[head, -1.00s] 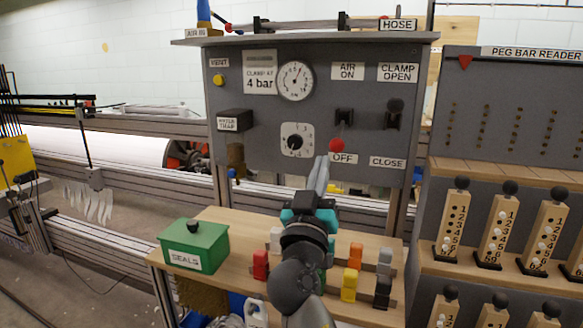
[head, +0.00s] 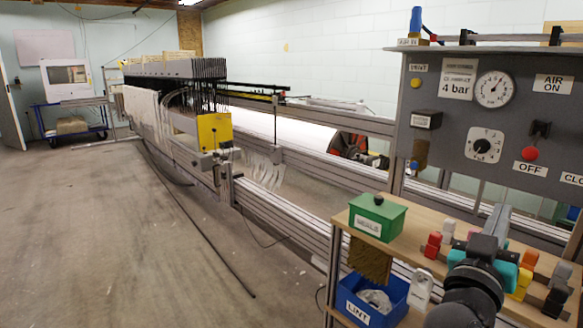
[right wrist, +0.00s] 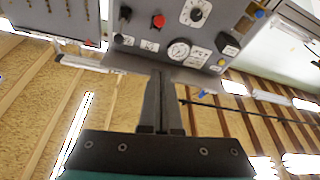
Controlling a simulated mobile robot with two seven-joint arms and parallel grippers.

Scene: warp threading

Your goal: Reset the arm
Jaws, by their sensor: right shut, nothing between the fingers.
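My right gripper (head: 497,219) is raised over the wooden shelf (head: 432,206) in front of the grey control panel (head: 455,140). Its fingers are together and hold nothing. In the right wrist view the shut fingers (right wrist: 160,100) point toward the panel, with its gauge (right wrist: 178,50) and red knob (right wrist: 158,21) beyond them. In the head view the panel shows the pressure gauge (head: 495,89), a dial (head: 485,145) and the red knob (head: 529,154) by the OFF label. My left gripper is not in view.
On the shelf stand a green SEALS box (head: 377,217) and several coloured blocks, partly hidden by my right arm. A blue LINT bin (head: 375,299) sits below. A long loom frame (head: 290,210) runs to the back left.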

